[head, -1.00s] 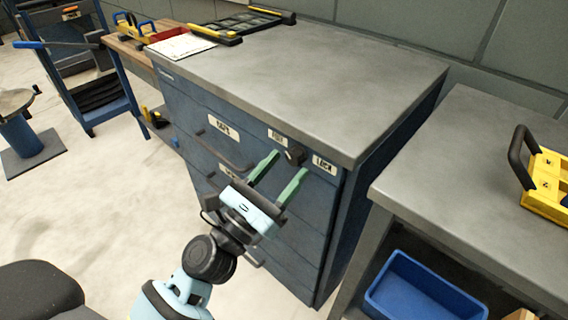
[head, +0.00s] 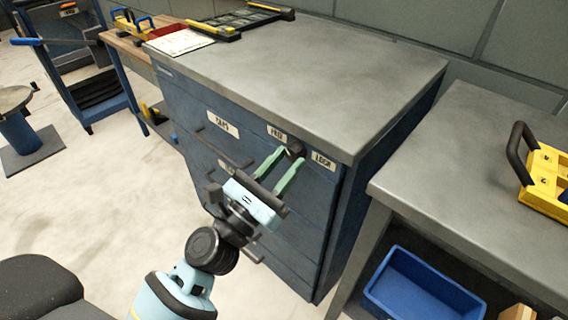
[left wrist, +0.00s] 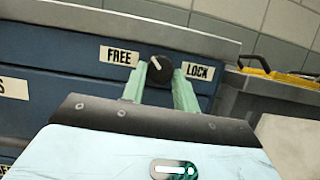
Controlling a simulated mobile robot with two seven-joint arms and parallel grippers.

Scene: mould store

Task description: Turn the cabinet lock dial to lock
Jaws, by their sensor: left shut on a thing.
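The lock dial (head: 295,149) is a small dark knob at the top right of the blue cabinet's (head: 335,205) front. It also shows in the left wrist view (left wrist: 159,69), between the FREE label (left wrist: 119,56) and the LOCK label (left wrist: 198,72). The white mark on the dial points up and left, toward the FREE side. My left gripper (head: 291,156) has its green fingers on either side of the dial and is shut on it. The fingertips also show in the left wrist view (left wrist: 160,76). My right gripper is in neither view.
A drawer handle (head: 222,150) sticks out from the cabinet front left of the dial. The grey cabinet top (head: 300,70) is mostly clear. A grey bench (head: 470,180) stands at the right with a yellow holder (head: 545,180) on it and a blue bin (head: 415,290) below.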

